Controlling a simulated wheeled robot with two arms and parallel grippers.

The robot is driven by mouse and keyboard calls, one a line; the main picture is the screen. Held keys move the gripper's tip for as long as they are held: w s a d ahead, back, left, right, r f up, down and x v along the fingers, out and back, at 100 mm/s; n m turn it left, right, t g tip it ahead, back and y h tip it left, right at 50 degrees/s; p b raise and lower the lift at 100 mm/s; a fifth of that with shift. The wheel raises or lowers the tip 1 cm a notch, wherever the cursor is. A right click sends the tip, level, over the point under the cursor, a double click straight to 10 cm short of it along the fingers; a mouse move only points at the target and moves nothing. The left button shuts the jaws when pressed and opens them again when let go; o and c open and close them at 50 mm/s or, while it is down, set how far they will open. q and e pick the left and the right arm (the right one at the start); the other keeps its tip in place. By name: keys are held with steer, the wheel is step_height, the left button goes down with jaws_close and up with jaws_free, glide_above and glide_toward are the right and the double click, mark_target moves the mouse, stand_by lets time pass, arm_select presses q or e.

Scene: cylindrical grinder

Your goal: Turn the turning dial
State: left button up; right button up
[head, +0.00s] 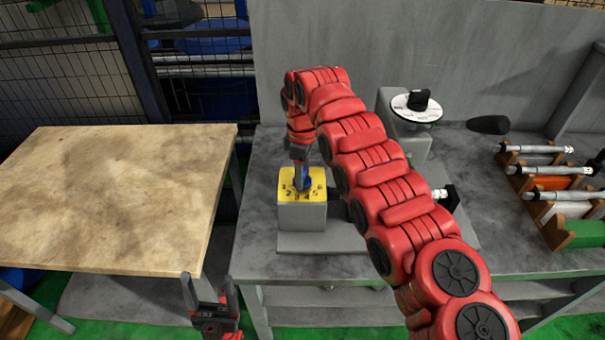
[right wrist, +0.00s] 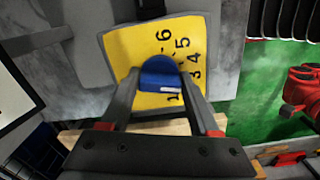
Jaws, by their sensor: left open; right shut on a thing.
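The turning dial is a blue knob (right wrist: 160,76) on a yellow plate (head: 289,190) with black numbers, on top of a grey block (head: 301,216). In the right wrist view the plate (right wrist: 125,45) shows numbers including 3, 4, 5 and 6 beside the knob. My right gripper (head: 303,184) reaches down onto the dial from above. In the right wrist view its two fingers (right wrist: 160,90) are on either side of the blue knob, shut on it. In the head view the gripper mostly hides the knob. My left gripper (head: 209,292) is open and empty at the bottom, between the two tables.
A grey machine with a white round dial and black knob (head: 418,100) stands behind my right arm. A rack (head: 555,205) with several metal tools is at the right of the grey bench (head: 250,210). A bare wooden table (head: 120,195) is at left.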

steer(key=shift+r, duration=0.1)
steer(key=o, duration=1.3)
